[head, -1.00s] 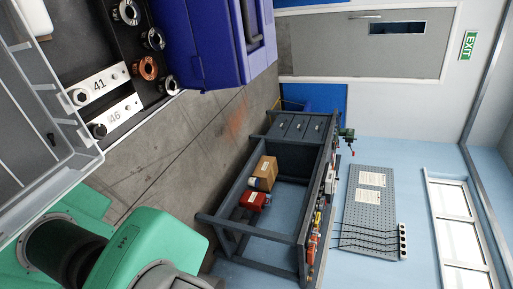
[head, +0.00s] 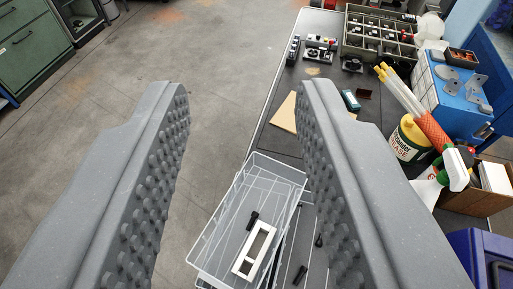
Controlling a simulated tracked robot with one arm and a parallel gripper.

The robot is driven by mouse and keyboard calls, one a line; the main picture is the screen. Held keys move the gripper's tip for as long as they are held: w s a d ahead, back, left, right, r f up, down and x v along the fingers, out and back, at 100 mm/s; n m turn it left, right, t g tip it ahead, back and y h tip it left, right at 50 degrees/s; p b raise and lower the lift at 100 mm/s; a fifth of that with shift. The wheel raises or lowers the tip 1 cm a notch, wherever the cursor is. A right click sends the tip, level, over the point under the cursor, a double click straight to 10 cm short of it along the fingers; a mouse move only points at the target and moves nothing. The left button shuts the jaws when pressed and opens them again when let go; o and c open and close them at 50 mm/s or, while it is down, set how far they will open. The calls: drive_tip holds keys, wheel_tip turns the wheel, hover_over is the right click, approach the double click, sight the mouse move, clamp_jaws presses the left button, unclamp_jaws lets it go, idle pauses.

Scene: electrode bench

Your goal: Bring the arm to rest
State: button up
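My gripper (head: 243,95) fills the front of the head view. Its two grey fingers with studded inner pads stand wide apart, and nothing is between them. Beyond and below the fingers, the bench (head: 277,132) runs away from me with a dark top. The right finger hides part of the bench.
A compartment box (head: 345,45) holds small parts at the bench's far end. A yellow-labelled bottle (head: 408,140), a spray bottle (head: 457,170) and a blue box (head: 450,97) stand on the right. A green drawer cabinet (head: 30,50) stands far left. Open concrete floor (head: 225,60) lies left of the bench.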

drive_tip(key=shift+r, duration=0.15)
wheel_tip(320, 180, up, 4)
drive_tip(key=p, duration=0.4)
drive_tip(key=shift+f, duration=0.2)
drive_tip(key=shift+a, duration=0.1)
idle(0.9)
